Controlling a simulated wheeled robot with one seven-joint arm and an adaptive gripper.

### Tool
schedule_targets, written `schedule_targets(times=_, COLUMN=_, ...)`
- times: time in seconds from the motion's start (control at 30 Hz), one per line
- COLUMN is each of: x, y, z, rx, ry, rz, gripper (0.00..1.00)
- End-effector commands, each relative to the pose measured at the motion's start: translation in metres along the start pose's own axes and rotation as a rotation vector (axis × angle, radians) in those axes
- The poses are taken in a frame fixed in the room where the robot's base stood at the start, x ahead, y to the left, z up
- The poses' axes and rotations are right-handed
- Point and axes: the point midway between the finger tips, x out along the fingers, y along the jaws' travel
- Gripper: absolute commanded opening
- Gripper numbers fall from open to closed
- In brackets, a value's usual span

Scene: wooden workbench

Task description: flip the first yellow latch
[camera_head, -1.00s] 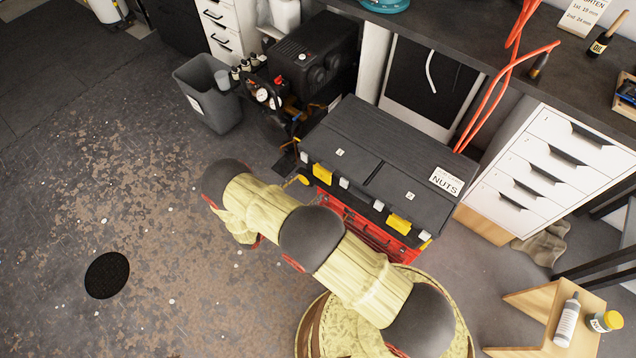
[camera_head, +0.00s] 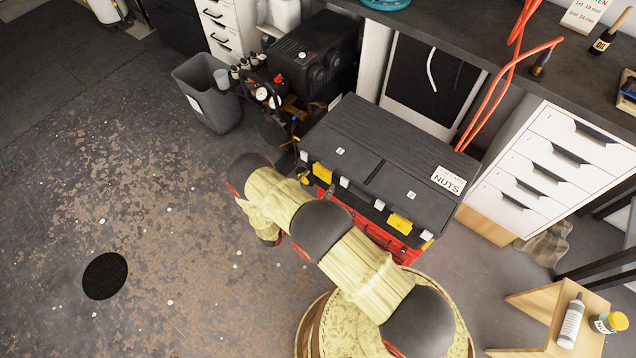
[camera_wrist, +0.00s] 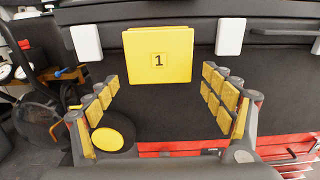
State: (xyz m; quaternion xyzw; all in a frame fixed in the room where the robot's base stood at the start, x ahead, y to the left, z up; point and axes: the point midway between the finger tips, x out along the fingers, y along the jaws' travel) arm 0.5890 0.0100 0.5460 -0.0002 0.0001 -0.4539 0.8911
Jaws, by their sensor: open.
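The first yellow latch (camera_wrist: 158,55), a yellow plate marked "1", is on the front of the dark toolbox (camera_wrist: 205,42). In the head view the latch (camera_head: 322,172) shows near the left end of the toolbox front (camera_head: 345,135). My gripper (camera_wrist: 160,95) is open and empty, with its yellow-padded fingers spread just below the latch in the wrist view, one to each side. I see no contact with the latch. In the head view my arm hides most of the gripper.
White clips (camera_wrist: 86,42) flank the latch. A second yellow latch (camera_head: 399,223) is farther right on the toolbox. A red drawer unit (camera_head: 375,232) is under the toolbox. A compressor (camera_head: 312,62) and grey bin (camera_head: 207,95) stand to the left. The floor at left is clear.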

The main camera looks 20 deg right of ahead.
Motion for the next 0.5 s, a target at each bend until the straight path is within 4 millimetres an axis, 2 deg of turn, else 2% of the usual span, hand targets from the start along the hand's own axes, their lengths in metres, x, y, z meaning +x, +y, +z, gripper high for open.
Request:
schedule_targets(times=0.2, x=0.0005, y=0.0001, z=0.0003, rx=0.000, ry=0.000, rz=0.000, gripper=0.82)
schedule_targets(times=0.5, x=0.0004, y=0.0000, z=0.0002, rx=0.000, ry=0.000, rz=0.000, gripper=0.65)
